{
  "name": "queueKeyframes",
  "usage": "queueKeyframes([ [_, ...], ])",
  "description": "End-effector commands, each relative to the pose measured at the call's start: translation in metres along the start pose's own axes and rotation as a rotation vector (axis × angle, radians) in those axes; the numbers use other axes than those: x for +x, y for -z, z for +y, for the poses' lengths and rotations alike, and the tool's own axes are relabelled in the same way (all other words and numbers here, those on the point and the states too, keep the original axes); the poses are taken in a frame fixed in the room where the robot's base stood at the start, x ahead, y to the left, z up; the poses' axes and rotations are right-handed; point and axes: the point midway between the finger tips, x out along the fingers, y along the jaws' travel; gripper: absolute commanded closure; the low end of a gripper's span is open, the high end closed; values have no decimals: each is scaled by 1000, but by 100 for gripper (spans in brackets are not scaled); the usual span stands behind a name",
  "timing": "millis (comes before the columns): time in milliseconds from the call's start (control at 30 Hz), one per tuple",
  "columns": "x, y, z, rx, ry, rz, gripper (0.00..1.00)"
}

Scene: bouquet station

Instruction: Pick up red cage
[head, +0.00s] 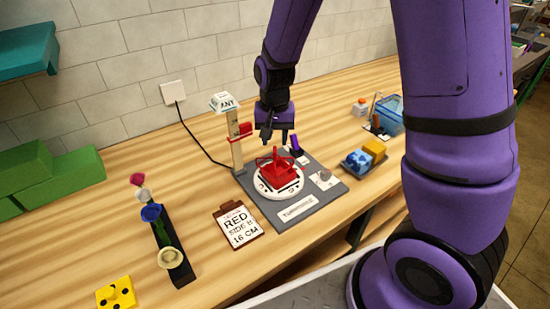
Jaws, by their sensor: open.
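The red cage (278,172) sits on a round white turntable (289,193) on a grey base plate on the wooden table. Thin red bars rise from its body. My gripper (274,138) points down just above and behind the cage, with its fingers apart. It looks empty. The small picture does not show whether the fingertips touch the cage's upper bars.
A post (236,150) with a red slider and an "ANY" sign stands left of the cage. A purple piece (296,146) stands behind right. A clipboard (239,225) reads "RED SIDE" and "16 CM". A flower rack (173,245) is left; a tray (352,167) with blue and orange pieces is right.

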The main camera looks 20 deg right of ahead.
Motion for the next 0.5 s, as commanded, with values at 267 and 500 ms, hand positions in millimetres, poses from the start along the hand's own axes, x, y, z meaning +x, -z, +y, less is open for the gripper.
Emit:
queueKeyframes([
  [267, 37, -2, 1, -1, -2, -3, 60],
  [500, 41, -2, 1, -1, 0, -1, 60],
])
